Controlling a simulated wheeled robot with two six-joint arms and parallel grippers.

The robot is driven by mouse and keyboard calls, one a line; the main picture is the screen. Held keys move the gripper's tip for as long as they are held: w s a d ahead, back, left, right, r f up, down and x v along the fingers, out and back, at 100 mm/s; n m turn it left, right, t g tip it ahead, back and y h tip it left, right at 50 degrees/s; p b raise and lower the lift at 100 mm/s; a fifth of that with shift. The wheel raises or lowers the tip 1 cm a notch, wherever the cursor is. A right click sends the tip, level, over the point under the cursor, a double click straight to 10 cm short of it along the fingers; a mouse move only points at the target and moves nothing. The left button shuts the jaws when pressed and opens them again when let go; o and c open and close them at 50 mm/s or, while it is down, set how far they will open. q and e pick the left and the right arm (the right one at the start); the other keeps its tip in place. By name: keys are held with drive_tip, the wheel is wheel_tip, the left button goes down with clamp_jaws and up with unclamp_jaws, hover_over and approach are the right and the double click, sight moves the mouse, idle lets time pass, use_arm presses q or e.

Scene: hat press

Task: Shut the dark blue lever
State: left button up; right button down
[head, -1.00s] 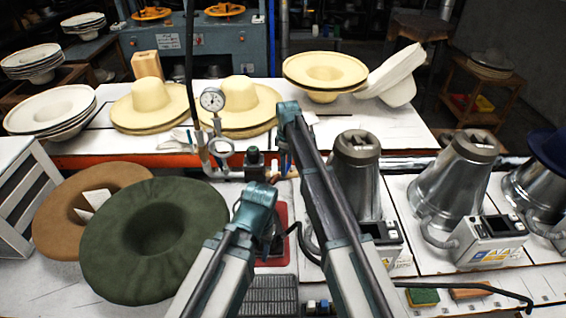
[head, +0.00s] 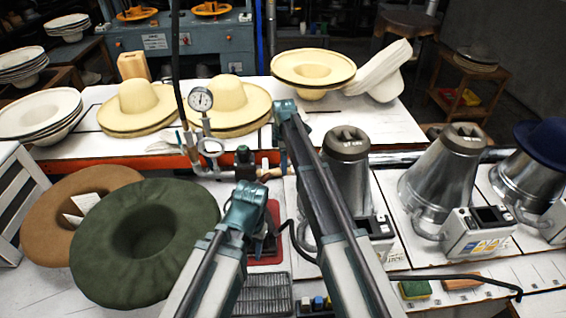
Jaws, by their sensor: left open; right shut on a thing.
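My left gripper (head: 262,238) is lower and nearer, above a red mat (head: 275,215). It is open, its fingers mostly hidden behind its wrist. The pipework carries a round gauge (head: 201,99) and a dark green valve-like fitting (head: 243,156), just left of my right gripper.
A green felt hat (head: 185,225) and a brown one (head: 45,215) lie at left. Metal cones (head: 440,175) with control boxes (head: 478,232) stand at right. Cream hats (head: 140,100) line the back table.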

unclamp_jaws()
drive_tip(key=shift+r, duration=0.1)
wheel_tip(320, 180, up, 14)
drive_tip(key=p, duration=1.4)
drive_tip(key=shift+s+f, duration=0.15)
drive_tip(key=shift+f, duration=0.15)
